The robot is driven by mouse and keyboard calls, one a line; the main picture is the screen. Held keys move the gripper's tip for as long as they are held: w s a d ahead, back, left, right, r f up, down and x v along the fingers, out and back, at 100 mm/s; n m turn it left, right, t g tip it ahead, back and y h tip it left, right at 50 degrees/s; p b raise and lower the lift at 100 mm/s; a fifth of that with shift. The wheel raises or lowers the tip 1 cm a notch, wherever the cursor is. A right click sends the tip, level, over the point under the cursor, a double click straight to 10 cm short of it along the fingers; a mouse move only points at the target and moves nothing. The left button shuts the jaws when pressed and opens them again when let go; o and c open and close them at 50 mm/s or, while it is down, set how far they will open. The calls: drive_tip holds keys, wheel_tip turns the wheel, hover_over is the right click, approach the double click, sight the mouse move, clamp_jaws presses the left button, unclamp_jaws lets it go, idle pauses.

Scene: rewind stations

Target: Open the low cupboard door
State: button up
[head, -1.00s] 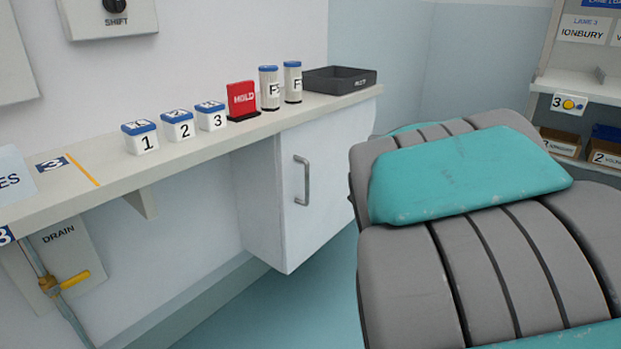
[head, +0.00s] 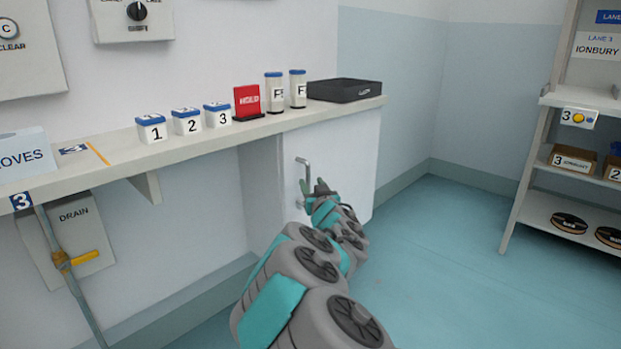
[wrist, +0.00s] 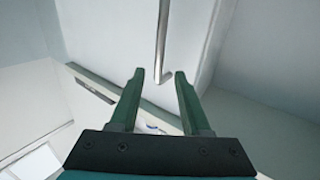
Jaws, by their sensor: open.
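The low cupboard door (head: 347,150) is white and looks shut, under the right end of the shelf. Its grey upright bar handle (head: 304,172) is near the door's left edge, with its lower part behind my gripper. My gripper (head: 314,187) is open and empty in front of the handle's lower end. In the wrist view the handle (wrist: 162,45) stands ahead of the two green fingers of my gripper (wrist: 160,75), in line with the gap. I cannot tell whether it touches them.
The shelf (head: 130,160) above holds numbered boxes (head: 187,121), a red sign (head: 247,102), white canisters (head: 276,92) and a black tray (head: 345,90). A drain valve (head: 75,260) is at the left. The floor (head: 440,250) to the right is clear up to a shelving rack (head: 535,130).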

sight(309, 176)
drive_tip(key=shift+w+a, duration=0.25)
drive_tip(key=shift+w, duration=1.4)
drive_tip(key=shift+w+a, duration=0.2)
drive_tip(key=shift+w, duration=1.4)
clamp_jaws()
